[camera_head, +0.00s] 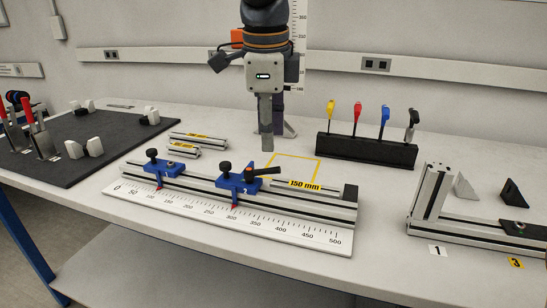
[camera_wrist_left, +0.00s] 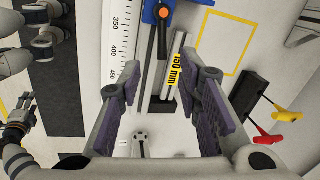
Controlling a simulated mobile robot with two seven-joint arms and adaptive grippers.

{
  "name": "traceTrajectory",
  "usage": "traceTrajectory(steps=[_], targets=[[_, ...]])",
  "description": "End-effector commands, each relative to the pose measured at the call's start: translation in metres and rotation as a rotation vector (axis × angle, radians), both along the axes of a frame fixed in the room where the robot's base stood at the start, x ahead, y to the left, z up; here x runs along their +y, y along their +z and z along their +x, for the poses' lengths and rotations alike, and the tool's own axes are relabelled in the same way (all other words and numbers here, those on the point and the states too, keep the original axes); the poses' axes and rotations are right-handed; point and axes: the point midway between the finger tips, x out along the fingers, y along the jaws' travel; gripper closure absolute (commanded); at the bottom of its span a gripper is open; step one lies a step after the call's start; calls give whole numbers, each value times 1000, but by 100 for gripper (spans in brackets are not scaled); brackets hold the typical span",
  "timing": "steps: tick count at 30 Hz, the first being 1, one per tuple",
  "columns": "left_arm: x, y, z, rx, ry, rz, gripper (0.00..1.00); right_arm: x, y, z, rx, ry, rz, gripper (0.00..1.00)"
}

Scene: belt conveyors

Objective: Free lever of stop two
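Stop two (camera_head: 236,181) is a blue clamp marked 2 on the aluminium rail (camera_head: 318,204), at about 300 on the ruler. Its black lever (camera_head: 264,172) points right along the rail from an orange pivot. In the left wrist view, the lever (camera_wrist_left: 162,38) shows near the top, with part of the blue stop (camera_wrist_left: 181,10). My left gripper (camera_head: 266,146) hangs pointing down, appearing just above and behind the lever. It is open and empty, its purple-padded fingers (camera_wrist_left: 166,85) apart in the wrist view. My right gripper (camera_wrist_left: 22,104) shows small at the wrist view's left edge; its opening is unclear.
A second blue stop (camera_head: 161,167) is further left on the rail. A bar labelled 150 mm (camera_head: 308,185) lies right of the lever. A yellow-outlined square (camera_head: 297,159) and a black rack (camera_head: 367,150) of coloured-handled tools are behind. A right-angle profile (camera_head: 432,194) stands right.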

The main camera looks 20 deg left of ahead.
Motion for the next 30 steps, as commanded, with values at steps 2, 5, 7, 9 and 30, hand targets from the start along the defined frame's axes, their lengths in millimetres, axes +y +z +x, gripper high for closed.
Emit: traceTrajectory(steps=[2,5,7,9,30], targets=[[1,-21,3,5,0,0,68,0,1,2,-6,0,0,52],[2,-45,8,4,0,-1,68,0,2,3,-10,0,0,52],[2,-58,10,4,0,-1,68,0,2,3,-12,0,0,52],[2,-68,13,2,0,0,68,0,2,4,-12,0,0,52],[2,-78,15,1,1,-1,100,0,2,4,-13,0,-1,52]])
